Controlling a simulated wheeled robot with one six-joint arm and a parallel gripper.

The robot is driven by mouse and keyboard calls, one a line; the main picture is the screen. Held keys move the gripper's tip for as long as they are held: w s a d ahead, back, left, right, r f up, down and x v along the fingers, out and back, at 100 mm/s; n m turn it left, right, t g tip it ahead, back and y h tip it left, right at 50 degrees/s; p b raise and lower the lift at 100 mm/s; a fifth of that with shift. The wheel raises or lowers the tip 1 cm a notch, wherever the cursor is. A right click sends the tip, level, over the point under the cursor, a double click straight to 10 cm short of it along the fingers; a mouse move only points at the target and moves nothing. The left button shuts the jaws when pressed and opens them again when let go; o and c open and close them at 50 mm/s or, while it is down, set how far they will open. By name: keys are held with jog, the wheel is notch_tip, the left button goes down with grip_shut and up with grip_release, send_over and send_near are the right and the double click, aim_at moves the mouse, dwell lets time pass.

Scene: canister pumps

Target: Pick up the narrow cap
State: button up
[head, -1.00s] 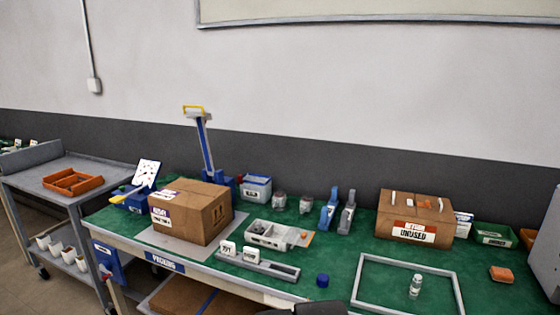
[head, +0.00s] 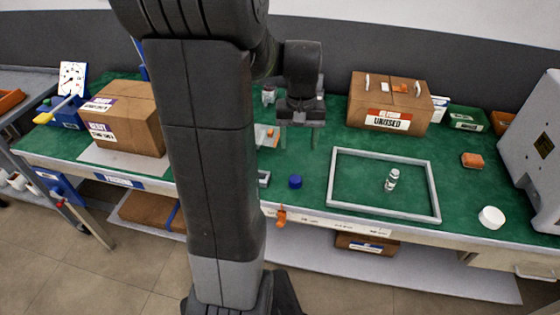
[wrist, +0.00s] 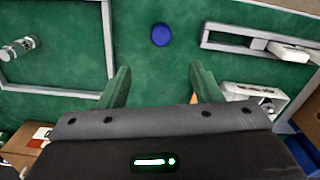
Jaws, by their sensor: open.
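A small blue cap (head: 295,181), the narrower of two caps in view, sits on the green bench mat, left of the grey square frame. It also shows in the wrist view (wrist: 161,36), top centre, beyond the gap between my fingers. My gripper (head: 298,147) is open and empty, pointing down over the mat behind the cap and apart from it. Its two green-tinted fingers show in the wrist view (wrist: 158,82) with bare mat between them. A wider white cap (head: 491,217) lies near the bench's front right.
The grey frame (head: 435,190) holds a small clear canister (head: 392,180). Behind stands a brown box (head: 360,95) labelled unused. An orange block (head: 472,160) lies to the right. A grey rail (wrist: 215,45) and light tray (wrist: 250,100) flank the gripper. Another carton (head: 135,115) stands left.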

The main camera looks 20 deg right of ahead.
send_over(295, 178)
jog(key=f, duration=0.7)
jog(key=shift+s+d+f, duration=0.15)
jog(key=shift+s+f, duration=0.05)
jog(key=shift+w+f, duration=0.15)
jog(key=shift+f, duration=2.95)
jog(key=c, duration=1.1)
